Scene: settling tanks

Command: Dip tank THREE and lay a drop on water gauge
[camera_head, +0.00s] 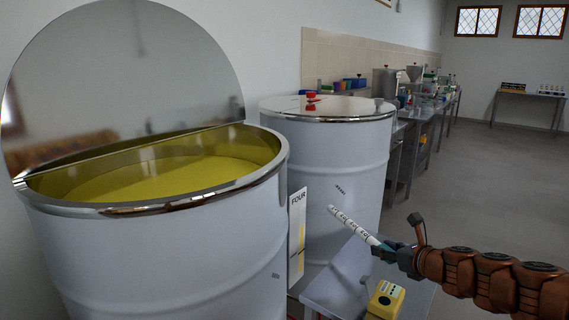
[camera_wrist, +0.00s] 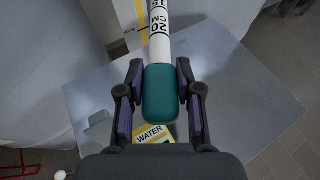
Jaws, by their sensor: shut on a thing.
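My gripper (camera_head: 392,252) is shut on the teal handle (camera_wrist: 160,95) of a white dipstick (camera_head: 352,224) with black marks. The stick points up and left in the head view, in front of the closed tank and clear of the open one. In the wrist view the white dipstick (camera_wrist: 159,30) runs away from the jaws. The yellow water gauge (camera_head: 385,299) lies on a small grey table below my gripper; its WATER label (camera_wrist: 152,133) shows in the wrist view, partly hidden. A large tank (camera_head: 150,255) stands open at left with yellow-green liquid. No THREE label is readable.
A closed tank (camera_head: 335,160) with a red-handled lid stands behind. A FOUR sign (camera_head: 297,235) hangs between the tanks. The grey table (camera_head: 335,280) stands before them. Benches with lab gear line the wall. The floor at right is clear.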

